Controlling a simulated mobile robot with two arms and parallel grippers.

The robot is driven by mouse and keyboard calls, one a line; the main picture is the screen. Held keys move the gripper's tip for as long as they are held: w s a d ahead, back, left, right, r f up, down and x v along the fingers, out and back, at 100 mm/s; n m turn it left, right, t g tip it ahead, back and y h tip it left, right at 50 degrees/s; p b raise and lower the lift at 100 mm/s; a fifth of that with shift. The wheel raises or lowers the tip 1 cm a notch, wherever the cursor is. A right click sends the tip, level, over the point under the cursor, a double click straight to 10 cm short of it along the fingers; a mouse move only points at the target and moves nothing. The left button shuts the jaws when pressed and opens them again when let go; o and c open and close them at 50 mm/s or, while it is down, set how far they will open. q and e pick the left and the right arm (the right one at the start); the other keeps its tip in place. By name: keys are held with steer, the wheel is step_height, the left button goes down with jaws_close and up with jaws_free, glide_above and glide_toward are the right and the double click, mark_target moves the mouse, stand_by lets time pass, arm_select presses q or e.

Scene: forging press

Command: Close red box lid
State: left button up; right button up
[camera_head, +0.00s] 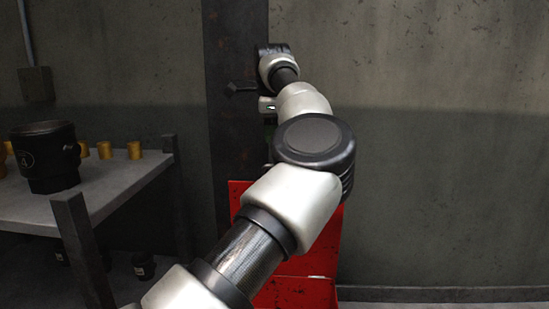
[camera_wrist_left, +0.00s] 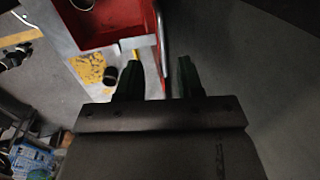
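The red box (camera_head: 298,292) stands low against the wall in the head view, partly hidden behind my left arm. Its red lid (camera_head: 325,245) looks raised, a panel above a pale seam. In the left wrist view the open red box (camera_wrist_left: 98,38) is at the top, and a thin red edge (camera_wrist_left: 162,40), apparently the lid seen edge-on, runs down toward the gap between my fingers. My left gripper (camera_wrist_left: 160,78) is open, one finger on each side of that edge's line; contact cannot be told. Its fingertips are not clear in the head view. My right gripper is not in view.
A grey table (camera_head: 120,180) at left holds a large black pot (camera_head: 45,160) and several small yellow cylinders (camera_head: 134,150). A dark post (camera_head: 236,60) stands behind my arm. A small black cylinder (camera_wrist_left: 110,75) shows below the box in the wrist view. The right wall area is clear.

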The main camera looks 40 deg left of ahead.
arm_select(q)
steer(key=f, duration=0.2)
steer(key=w+f+p, duration=0.1)
steer(key=f, duration=0.1)
steer(key=a+f, duration=0.1)
steer(key=f, duration=0.2)
steer(key=shift+w+a+p, duration=0.1)
steer(key=shift+w+p, duration=0.15)
steer(key=shift+p, duration=0.1)
steer(key=shift+f, duration=0.3)
steer(key=shift+s, duration=0.1)
steer(key=shift+f, duration=0.1)
jaws_close()
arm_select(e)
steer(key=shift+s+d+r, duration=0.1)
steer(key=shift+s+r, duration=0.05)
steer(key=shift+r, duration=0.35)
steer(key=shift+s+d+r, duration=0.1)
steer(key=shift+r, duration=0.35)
